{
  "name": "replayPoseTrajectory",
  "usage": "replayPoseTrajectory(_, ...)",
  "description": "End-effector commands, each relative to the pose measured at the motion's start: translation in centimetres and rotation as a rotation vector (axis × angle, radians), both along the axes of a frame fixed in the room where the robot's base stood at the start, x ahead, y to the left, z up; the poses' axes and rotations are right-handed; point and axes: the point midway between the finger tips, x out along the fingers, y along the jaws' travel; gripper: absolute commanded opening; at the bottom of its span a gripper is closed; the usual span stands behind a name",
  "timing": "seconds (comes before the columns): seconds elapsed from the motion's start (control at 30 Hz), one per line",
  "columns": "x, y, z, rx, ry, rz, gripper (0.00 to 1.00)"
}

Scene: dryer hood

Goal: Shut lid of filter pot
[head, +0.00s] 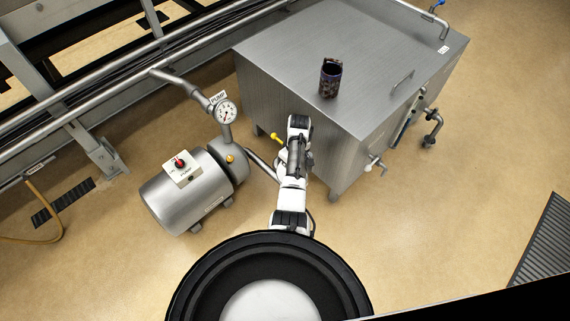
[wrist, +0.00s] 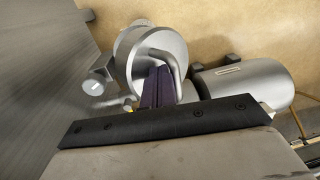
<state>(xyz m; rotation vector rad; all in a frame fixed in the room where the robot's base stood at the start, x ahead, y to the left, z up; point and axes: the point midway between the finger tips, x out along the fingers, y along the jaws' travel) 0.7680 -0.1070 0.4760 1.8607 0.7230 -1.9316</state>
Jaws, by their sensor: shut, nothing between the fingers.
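Whether the lid is open or shut I cannot tell. My gripper (wrist: 158,80) shows as purple fingers, shut and empty, reaching toward the disc just inside the bent bar. I cannot tell whether they touch. The gripper is hidden behind my arm in the head view.
The pump (head: 188,190) stands left of my arm; its gauge (head: 227,113) rises behind the pot. A large metal tank (head: 340,65) stands right, with a dark patterned cup (head: 330,78) on top. A yellow-handled valve (head: 277,137) sits close to my arm.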

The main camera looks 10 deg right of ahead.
Motion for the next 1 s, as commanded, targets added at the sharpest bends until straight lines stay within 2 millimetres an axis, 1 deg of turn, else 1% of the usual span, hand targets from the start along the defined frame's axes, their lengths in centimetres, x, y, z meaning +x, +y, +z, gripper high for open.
replayPoseTrajectory(0.03,0.3,-0.6,-0.6,-0.002,-0.002,-0.003,0.0)
replayPoseTrajectory(0.2,1.2,-2.0,-1.6,-0.003,-0.003,-0.002,0.0)
replayPoseTrajectory(0.5,2.4,-3.7,-3.4,-0.003,-0.002,-0.002,0.0)
replayPoseTrajectory(0.7,2.8,-4.3,-4.2,-0.002,-0.002,-0.001,0.0)
replayPoseTrajectory(1.0,3.1,-4.6,-4.7,-0.004,-0.004,-0.001,0.0)
